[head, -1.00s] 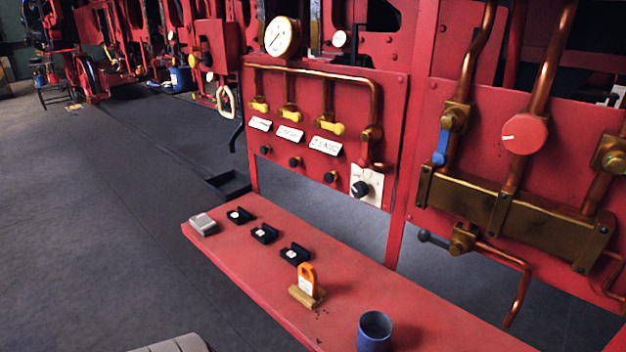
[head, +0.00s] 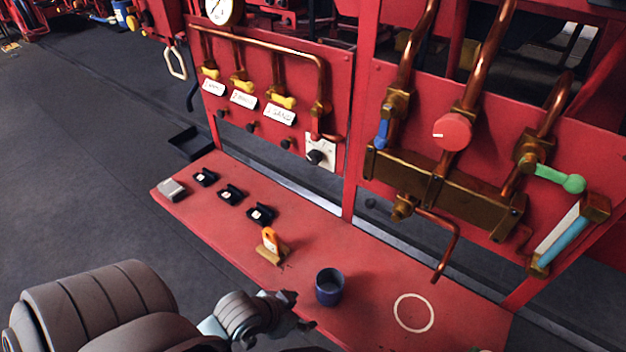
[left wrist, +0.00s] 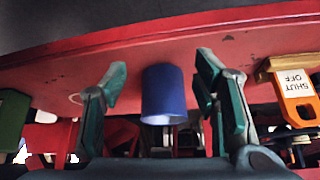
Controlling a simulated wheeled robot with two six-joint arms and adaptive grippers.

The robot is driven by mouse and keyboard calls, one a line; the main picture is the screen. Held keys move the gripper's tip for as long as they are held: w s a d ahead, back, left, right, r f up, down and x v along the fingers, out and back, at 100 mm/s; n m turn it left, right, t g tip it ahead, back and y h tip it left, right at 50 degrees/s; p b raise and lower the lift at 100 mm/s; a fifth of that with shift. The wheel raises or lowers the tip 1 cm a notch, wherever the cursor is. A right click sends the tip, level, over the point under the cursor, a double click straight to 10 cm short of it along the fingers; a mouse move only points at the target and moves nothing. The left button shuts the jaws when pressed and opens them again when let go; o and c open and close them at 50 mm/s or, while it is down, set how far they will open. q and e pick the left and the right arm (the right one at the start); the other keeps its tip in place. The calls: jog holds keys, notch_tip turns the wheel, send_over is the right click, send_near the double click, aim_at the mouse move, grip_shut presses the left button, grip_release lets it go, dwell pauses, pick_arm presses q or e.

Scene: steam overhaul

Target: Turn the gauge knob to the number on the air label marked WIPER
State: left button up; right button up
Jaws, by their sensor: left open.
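The gauge knob (head: 316,157) is black and sits on a white dial plate (head: 322,143) at the lower right of the red valve panel (head: 335,85). The dial's numbers are too small to read. Three white air labels, a left one (head: 213,87), a middle one (head: 243,100) and a right one (head: 280,115), hang under yellow-handled valves. I cannot read them surely. My left gripper (head: 297,309) is open and empty, low at the bench's front edge, well away from the knob. In the left wrist view its fingers (left wrist: 160,72) are apart, with the blue cup beyond them. My right gripper is not in view.
The red bench (head: 370,270) carries a blue cup (head: 330,287), an orange tag on a wooden stand (head: 270,243), several small black blocks (head: 231,195) and a grey box (head: 172,189). A white ring (head: 414,312) marks its right part. Copper pipes (head: 487,75) stand at right.

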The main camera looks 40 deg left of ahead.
pick_arm(q)
jog(key=w+r+t, duration=0.1)
jog(key=w+r+t+h, duration=0.1)
jog(key=w, duration=0.1)
jog(key=w+a+r, duration=0.1)
jog(key=w, duration=0.1)
jog(key=shift+t+h, duration=0.4)
jog(key=w+a+r+t, duration=0.3)
jog(key=w+a+r, duration=0.1)
jog(key=a, duration=0.1)
jog(key=n+t+y, duration=0.2)
jog(key=n+t, duration=0.2)
jog(key=t, duration=0.2)
send_near(311, 160)
jog(key=w+b, duration=0.5)
jog(key=w, duration=0.1)
jog(key=w+b, duration=0.3)
jog(key=shift+w+d+f+b, duration=0.1)
jog(key=shift+w+f+b, duration=0.2)
jog(key=shift+w+b, duration=0.1)
jog(key=shift+w+r, duration=0.1)
jog(key=shift+w, duration=0.2)
jog(key=shift+w+r, duration=0.1)
jog(key=shift+r, duration=0.25)
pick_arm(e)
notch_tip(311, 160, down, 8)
pick_arm(q)
jog(key=shift+c, duration=0.5)
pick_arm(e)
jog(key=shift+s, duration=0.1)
